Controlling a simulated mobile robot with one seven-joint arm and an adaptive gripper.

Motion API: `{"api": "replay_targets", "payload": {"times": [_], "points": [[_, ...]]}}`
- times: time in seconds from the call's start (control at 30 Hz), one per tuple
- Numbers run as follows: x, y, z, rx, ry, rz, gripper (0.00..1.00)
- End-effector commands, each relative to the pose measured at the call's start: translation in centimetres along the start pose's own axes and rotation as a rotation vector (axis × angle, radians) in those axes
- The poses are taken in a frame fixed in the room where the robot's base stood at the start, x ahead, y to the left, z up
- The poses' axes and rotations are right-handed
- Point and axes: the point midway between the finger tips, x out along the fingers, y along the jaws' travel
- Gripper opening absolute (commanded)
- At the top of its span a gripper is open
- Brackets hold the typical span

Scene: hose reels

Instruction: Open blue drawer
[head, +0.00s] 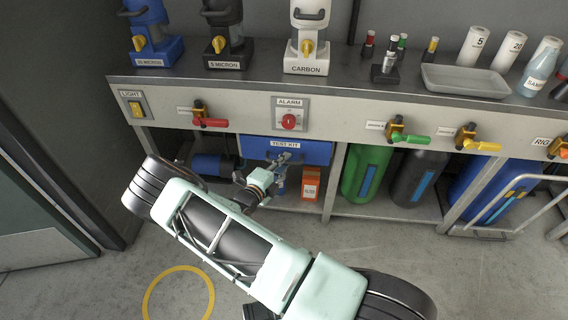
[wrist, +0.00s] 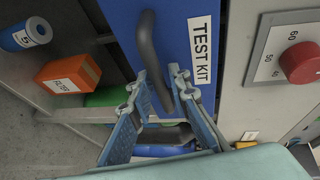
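The blue drawer (head: 312,153), labelled TEST KIT, sits under the counter and looks shut in the head view. In the wrist view the blue drawer front (wrist: 180,30) fills the upper middle, with a dark curved handle (wrist: 147,45) on it. My gripper (head: 280,163) is in front of the drawer. In the wrist view my gripper (wrist: 158,82) is open, its two blue-grey fingers apart, with one end of the handle between the fingertips. Whether a finger touches the handle cannot be told. My gripper hides part of the handle in the head view.
An orange box (head: 311,184) stands on the shelf below, right of my gripper; it also shows in the wrist view (wrist: 68,76). A green cylinder (head: 366,173) stands farther right. The red alarm knob (head: 289,121) is above the drawer. The floor in front is clear.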

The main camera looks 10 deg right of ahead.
Motion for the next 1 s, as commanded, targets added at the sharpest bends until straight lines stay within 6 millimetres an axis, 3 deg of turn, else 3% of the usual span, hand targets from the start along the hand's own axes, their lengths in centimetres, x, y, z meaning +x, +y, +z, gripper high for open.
{"api": "replay_targets", "payload": {"times": [0.23,0.4,1.0], "points": [[0.06,-0.01,0.01,0.0,0.0,0.0,0.17],[0.04,-0.01,0.01,0.0,0.0,0.0,0.0],[-0.88,0.08,-0.3,-0.001,-0.001,0.001,0.0]]}}
